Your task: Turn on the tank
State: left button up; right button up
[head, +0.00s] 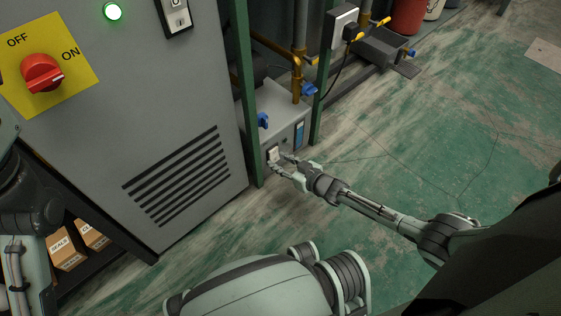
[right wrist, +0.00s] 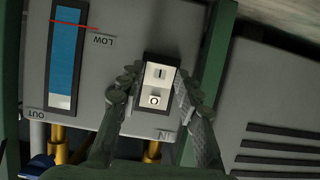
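The tank (head: 288,108) is a light grey box on the floor beside the large cabinet, with a level gauge on its front. Its white rocker switch (head: 273,154) in a black frame also shows in the right wrist view (right wrist: 157,87), marked I and O. I cannot tell which side is pressed. My right gripper (head: 281,165) is at the switch; in the right wrist view its fingers (right wrist: 156,92) are spread on either side of it, holding nothing. Contact with the panel is unclear. My left arm shows at the left edge, but its gripper is not visible.
The grey cabinet (head: 190,100) has a red knob (head: 42,73) pointing towards ON and a lit green lamp (head: 112,12). A green post (head: 243,90) stands between cabinet and tank. Brass pipes (head: 296,75) and blue valve handles (head: 263,120) rise there.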

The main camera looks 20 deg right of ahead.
jog(key=c, duration=0.6)
jog(key=shift+w+f+t, duration=0.1)
jog(key=shift+f+t, duration=0.05)
jog(key=shift+t, duration=0.25)
jog(key=shift+y, duration=0.3)
jog(key=o, duration=1.2)
jog(key=shift+c, duration=0.2)
jog(key=v, duration=1.2)
jog(key=shift+f, duration=0.15)
